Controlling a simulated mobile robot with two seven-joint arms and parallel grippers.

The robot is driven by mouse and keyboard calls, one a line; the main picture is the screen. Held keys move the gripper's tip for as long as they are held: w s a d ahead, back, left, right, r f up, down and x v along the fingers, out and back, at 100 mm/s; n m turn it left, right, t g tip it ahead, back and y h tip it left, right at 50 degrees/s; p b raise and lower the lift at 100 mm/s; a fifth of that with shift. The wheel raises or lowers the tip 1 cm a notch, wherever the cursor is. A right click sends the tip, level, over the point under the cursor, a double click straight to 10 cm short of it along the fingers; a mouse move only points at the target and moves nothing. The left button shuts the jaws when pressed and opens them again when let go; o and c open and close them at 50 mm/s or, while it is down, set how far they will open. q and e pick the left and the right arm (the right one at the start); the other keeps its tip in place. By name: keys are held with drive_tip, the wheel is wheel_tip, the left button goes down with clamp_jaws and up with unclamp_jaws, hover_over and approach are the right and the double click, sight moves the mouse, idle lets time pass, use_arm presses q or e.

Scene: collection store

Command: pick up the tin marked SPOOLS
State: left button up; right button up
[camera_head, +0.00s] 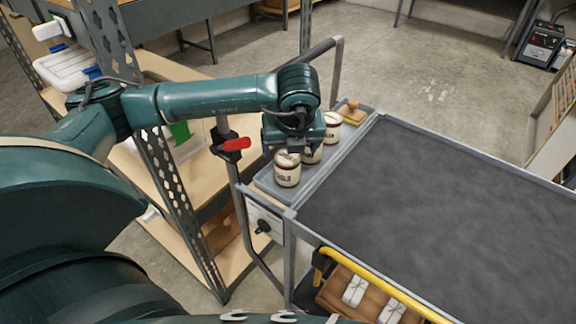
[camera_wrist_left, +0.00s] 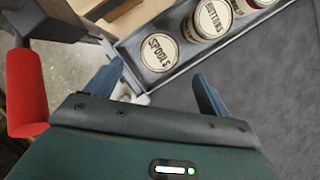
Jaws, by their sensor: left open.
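The tin marked SPOOLS (camera_wrist_left: 160,52) is cream with a round labelled lid, standing upright in a narrow grey tray (camera_wrist_left: 127,50) along the cart's edge. In the head view it is the nearest tin (camera_head: 287,173) of a row, its top partly covered by my gripper. My left gripper (camera_wrist_left: 158,86) is open and empty, its blue fingers spread below the SPOOLS tin in the wrist view. In the head view the left gripper (camera_head: 291,147) hangs over the near end of the row. My right gripper is not in view.
A tin marked BUTTONS (camera_wrist_left: 212,17) stands close beside SPOOLS, with another tin (camera_head: 333,127) beyond. A wooden-handled item (camera_head: 351,111) lies at the tray's far end. A cart post with a red handle (camera_head: 237,144) stands left of the gripper. The dark cart top (camera_head: 430,210) is clear.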

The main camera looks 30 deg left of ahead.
sight(288, 159)
use_arm(q)
drive_tip(key=p+x, duration=0.1)
drive_tip(key=x, duration=0.8)
drive_tip(key=shift+s+p, duration=0.15)
drive_tip(key=shift+p, duration=0.2)
drive_tip(key=shift+c, duration=0.2)
drive_tip(key=c, duration=1.2)
